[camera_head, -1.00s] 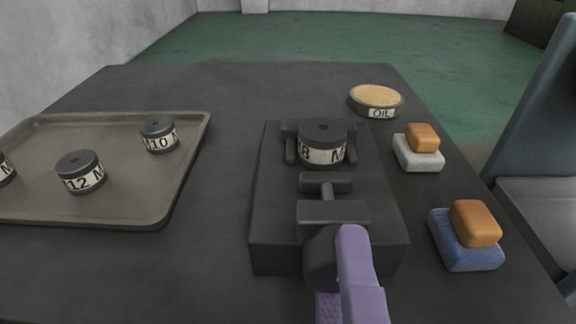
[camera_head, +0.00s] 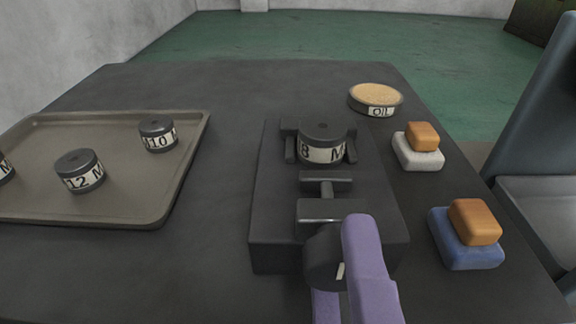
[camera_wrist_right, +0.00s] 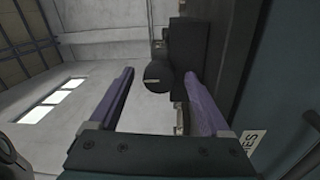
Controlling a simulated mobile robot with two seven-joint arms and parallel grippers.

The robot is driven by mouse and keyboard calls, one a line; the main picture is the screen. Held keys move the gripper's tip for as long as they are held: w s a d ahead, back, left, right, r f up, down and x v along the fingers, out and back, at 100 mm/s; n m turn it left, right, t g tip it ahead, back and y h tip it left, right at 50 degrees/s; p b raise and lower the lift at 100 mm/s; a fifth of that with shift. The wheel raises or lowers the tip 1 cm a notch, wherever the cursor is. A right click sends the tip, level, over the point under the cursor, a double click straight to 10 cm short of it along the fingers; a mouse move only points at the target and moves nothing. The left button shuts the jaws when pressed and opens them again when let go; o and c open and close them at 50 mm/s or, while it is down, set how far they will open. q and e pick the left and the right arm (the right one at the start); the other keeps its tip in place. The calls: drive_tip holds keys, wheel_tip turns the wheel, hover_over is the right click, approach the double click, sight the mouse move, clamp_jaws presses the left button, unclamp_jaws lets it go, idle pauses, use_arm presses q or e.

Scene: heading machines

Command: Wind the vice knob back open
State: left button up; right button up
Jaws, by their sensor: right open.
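The dark vice (camera_head: 275,225) sits on the bench with a round die marked 8 (camera_head: 323,152) between its jaws. A screw runs from the jaw toward me to the dark round vice knob (camera_head: 322,258), which bears a pale mark. My right gripper (camera_head: 338,262) is open at the knob, with one purple finger at its right and the other partly hidden below it. In the right wrist view the knob (camera_wrist_right: 158,76) shows between the two spread fingertips, with gaps on both sides. My left gripper is not in view.
A tray (camera_head: 120,213) with several labelled dies lies at the left. An oil tin (camera_head: 376,101), an orange block on a white block (camera_head: 418,158) and an orange block on a blue block (camera_head: 466,254) stand at the right. Bare bench lies between tray and vice.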

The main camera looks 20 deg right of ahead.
drive_tip(key=b+v, duration=0.2)
drive_tip(key=v, duration=0.7)
drive_tip(key=shift+s, duration=0.35)
